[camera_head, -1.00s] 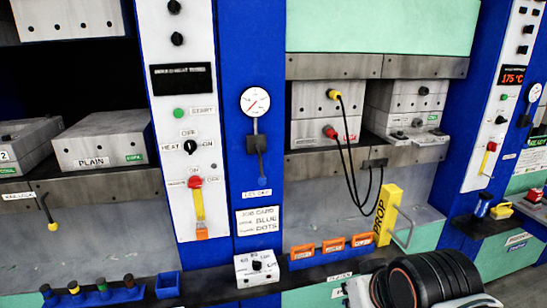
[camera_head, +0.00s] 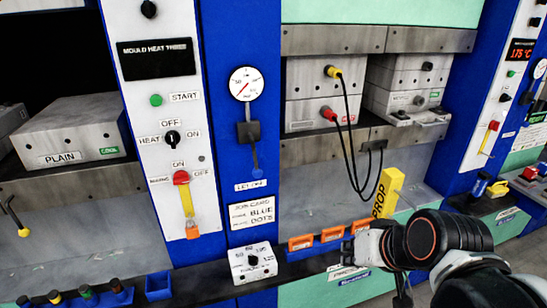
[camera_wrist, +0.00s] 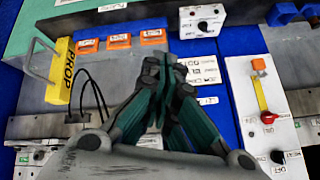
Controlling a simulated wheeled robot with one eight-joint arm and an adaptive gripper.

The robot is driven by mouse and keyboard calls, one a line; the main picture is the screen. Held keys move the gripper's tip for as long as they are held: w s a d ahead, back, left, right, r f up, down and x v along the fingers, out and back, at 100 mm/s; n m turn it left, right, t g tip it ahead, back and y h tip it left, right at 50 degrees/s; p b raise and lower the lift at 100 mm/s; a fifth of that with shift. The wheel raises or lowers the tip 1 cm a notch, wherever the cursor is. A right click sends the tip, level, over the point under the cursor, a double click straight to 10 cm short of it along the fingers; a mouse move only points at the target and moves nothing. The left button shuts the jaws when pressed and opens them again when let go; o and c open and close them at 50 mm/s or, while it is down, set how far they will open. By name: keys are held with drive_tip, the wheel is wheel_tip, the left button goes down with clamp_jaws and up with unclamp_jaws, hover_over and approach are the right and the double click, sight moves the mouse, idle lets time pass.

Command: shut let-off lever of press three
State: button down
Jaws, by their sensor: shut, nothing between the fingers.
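The let-off lever (camera_head: 256,158) is a thin dark arm with a blue end. It hangs straight down from a dark valve block (camera_head: 248,131) under the round gauge (camera_head: 246,84), above the LET OFF label (camera_head: 251,186). It stands beside the panel whose display reads MOULD HEAT THREE. My gripper (camera_head: 350,250) is low and to the right of the lever, well apart from it. In the wrist view my gripper (camera_wrist: 170,68) has its dark green fingers together and empty. The lever cannot be made out there, behind or beyond the fingers.
The panel (camera_head: 160,90) has a red-knobbed yellow lever (camera_head: 186,195). A job card (camera_head: 252,213), a white dial box (camera_head: 254,262) and orange blocks (camera_head: 332,234) are near the ledge. A yellow PROP (camera_head: 388,192) and hanging black cables (camera_head: 352,150) are on the right.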

sight(255, 157)
drive_tip(key=w+a+r+m+t+y+p, duration=0.1)
drive_tip(key=w+a+r+y+p, duration=0.15)
drive_tip(key=w, duration=0.25)
drive_tip(key=w+a+r+m+y+p, duration=0.1)
drive_tip(key=w+a+r+y, duration=0.1)
drive_tip(key=w+a+y, duration=0.3)
drive_tip(key=w+d+r+m+t+y+b, duration=0.2)
drive_tip(key=w+d+m+t+y+b, duration=0.15)
drive_tip(key=w, duration=0.75)
drive_tip(key=w+a+b, duration=0.1)
drive_tip(key=w+a, duration=0.4)
drive_tip(key=a, duration=0.6)
drive_tip(key=shift+w+f+m+g+b, duration=0.3)
drive_tip(key=shift+f+m+g+b, duration=0.05)
drive_tip(key=shift+a, duration=0.1)
drive_tip(key=shift+s+a+f, duration=0.2)
drive_tip(key=shift+a+f, duration=0.1)
drive_tip(key=shift+a, duration=0.45)
